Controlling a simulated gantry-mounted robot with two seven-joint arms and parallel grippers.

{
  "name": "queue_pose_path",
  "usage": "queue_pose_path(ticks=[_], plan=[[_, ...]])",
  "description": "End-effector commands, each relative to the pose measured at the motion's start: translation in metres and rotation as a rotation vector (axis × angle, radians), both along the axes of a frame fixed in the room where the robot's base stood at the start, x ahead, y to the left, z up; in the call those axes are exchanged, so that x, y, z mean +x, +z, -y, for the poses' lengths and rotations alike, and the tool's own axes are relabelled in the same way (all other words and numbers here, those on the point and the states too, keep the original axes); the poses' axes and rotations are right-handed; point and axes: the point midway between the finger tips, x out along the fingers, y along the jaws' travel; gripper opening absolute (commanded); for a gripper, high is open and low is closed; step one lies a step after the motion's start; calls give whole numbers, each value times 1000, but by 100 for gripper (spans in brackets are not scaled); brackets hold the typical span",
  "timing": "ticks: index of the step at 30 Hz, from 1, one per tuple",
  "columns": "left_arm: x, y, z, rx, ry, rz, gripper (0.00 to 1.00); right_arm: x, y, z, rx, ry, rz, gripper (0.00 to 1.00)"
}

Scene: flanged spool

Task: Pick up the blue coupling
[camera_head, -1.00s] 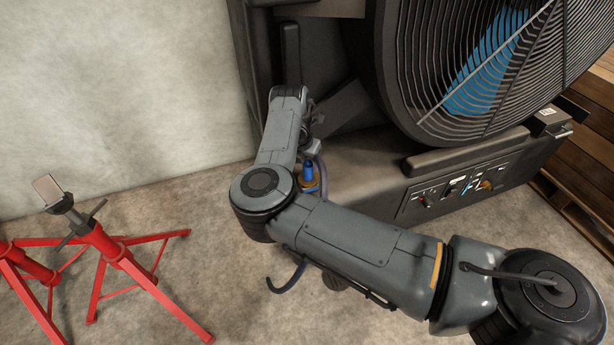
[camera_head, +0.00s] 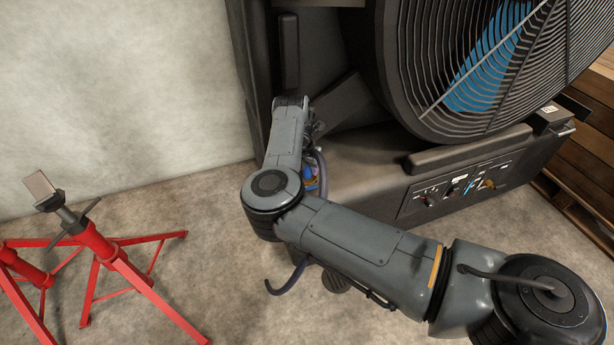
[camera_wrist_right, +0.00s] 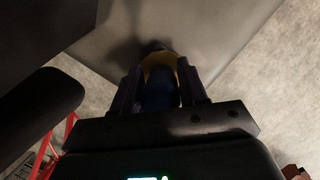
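The blue coupling (camera_head: 309,172) with its yellow-orange band is mostly hidden behind my right forearm in the head view, low in front of the fan unit. In the right wrist view the coupling (camera_wrist_right: 160,92) lies between the two dark fingers of my right gripper (camera_wrist_right: 161,92), its band towards the far end. The fingers stand close on both sides of it. It is too dark to tell whether they press on it. In the head view my right gripper is largely hidden by the arm. My left gripper is out of view.
The large dark fan unit (camera_head: 345,165) with its round grille (camera_head: 470,75) and control panel (camera_head: 460,188) stands close behind and right of my right arm. Red stands (camera_head: 110,262) are at left. Wooden slats (camera_head: 590,130) are at far right.

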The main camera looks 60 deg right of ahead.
Motion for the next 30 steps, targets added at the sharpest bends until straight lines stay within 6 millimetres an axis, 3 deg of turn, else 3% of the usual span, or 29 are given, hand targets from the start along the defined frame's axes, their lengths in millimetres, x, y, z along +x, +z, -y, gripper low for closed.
queue_pose_path(ticks=[1,6,19,30], plan=[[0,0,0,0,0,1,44,0,0,0,0,0,0,34],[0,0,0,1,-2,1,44,0,0,0,0,0,0,9],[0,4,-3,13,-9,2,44,-1,6,1,-1,-1,0,9],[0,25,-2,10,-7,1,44,-7,34,6,-2,-12,1,9]])
